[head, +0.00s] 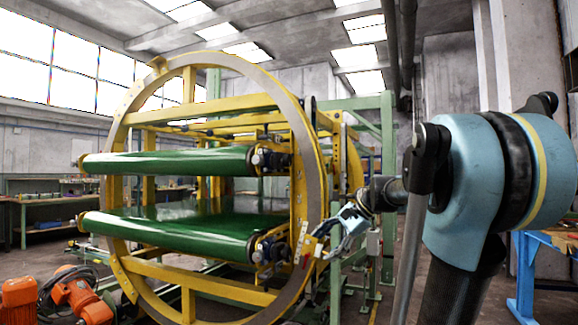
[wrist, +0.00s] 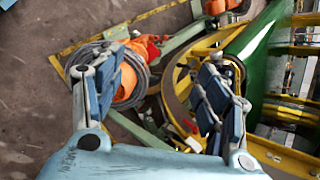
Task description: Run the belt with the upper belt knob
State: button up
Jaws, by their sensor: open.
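The ring inverter has a large yellow-and-grey ring (head: 122,200) around two green belts. The upper belt (head: 170,162) lies level above the lower belt (head: 170,232). Dark round fittings (head: 268,158) sit at the upper belt's right end, and similar ones (head: 262,250) at the lower belt's right end. I cannot tell which part is the upper belt knob. My gripper (head: 338,232) is at the ring's right side in the head view, apart from the upper fittings. In the wrist view my gripper (wrist: 163,72) has its fingers spread wide with nothing between the pads.
An orange motor (head: 78,295) stands on the floor at lower left; a coiled grey cable (wrist: 135,76) lies behind the left finger. Green posts (head: 388,190) stand behind my arm. A blue-legged table (head: 525,275) is at right.

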jog(key=w+a+r+m+t+y, duration=0.1)
jog(key=w+r+m+y, duration=0.35)
jog(key=w+r, duration=0.95)
jog(key=m+t+y, duration=0.2)
jog(key=m+y, duration=0.2)
jog(key=m, duration=0.2)
send_near(290, 161)
jog(key=x, duration=1)
jog(key=shift+a, duration=0.35)
